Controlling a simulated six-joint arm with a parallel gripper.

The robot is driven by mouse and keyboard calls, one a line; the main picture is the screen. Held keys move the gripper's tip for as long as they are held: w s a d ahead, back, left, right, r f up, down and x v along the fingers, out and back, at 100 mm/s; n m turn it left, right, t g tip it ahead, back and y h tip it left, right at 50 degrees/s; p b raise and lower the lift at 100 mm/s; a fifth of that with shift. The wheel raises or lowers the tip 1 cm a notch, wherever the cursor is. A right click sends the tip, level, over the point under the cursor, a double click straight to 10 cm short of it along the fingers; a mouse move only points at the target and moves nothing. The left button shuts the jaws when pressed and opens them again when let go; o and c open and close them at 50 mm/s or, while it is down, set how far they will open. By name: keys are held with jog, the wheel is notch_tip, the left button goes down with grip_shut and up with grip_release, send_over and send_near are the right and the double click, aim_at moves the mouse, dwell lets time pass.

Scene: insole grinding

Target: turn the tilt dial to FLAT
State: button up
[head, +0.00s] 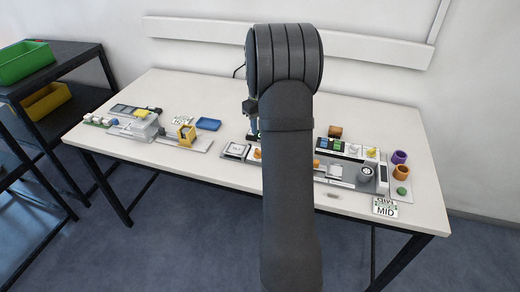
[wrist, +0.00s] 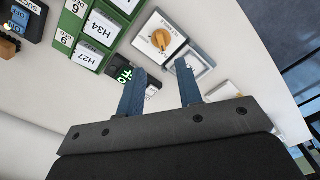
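A round orange-tan dial knob (wrist: 161,40) sits on a white square plate (wrist: 143,44) at the top middle of the wrist view. It looks like the tilt dial, but its markings are too small to read. My gripper (wrist: 160,67) has two blue fingers, spread apart with nothing between them. The fingertips point towards the knob and appear just short of it in the picture; I cannot tell their height above it. In the head view my arm hides most of the gripper and part of the table's middle.
Green holders labelled H34 (wrist: 101,27) and H27 (wrist: 88,55) stand left of the dial in the wrist view. A grey-framed plate (wrist: 206,62) lies right of it.

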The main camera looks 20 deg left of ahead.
notch_tip(320, 180, down, 11)
jog(key=shift+f, duration=0.2)
grip_shut()
